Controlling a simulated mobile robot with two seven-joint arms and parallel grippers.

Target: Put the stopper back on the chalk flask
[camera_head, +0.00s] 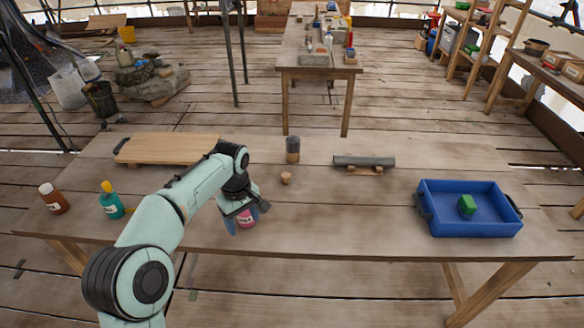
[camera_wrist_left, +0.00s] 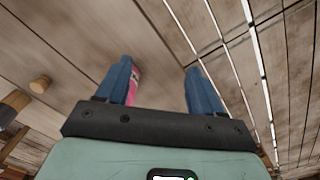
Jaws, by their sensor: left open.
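My left gripper (camera_head: 246,221) is open, low over the front of the table, right at a pink object (camera_head: 248,217). The gripper hides much of it. In the left wrist view the pink object (camera_wrist_left: 135,86) shows beside the left finger, partly behind it; I cannot tell whether they touch. A small light-brown cork-like stopper (camera_head: 286,178) sits on the table behind and right of the gripper, and it also shows in the left wrist view (camera_wrist_left: 40,84). I cannot tell for sure which thing is the chalk flask. My right gripper is out of view.
A dark-topped cylinder (camera_head: 293,149) stands behind the stopper. A grey rod (camera_head: 364,161) lies on a wooden support. A blue tray (camera_head: 470,229) with a green block (camera_head: 467,205) is at right. Brown (camera_head: 54,198) and teal (camera_head: 111,202) bottles and a wooden board (camera_head: 170,148) are at left. The table's centre right is clear.

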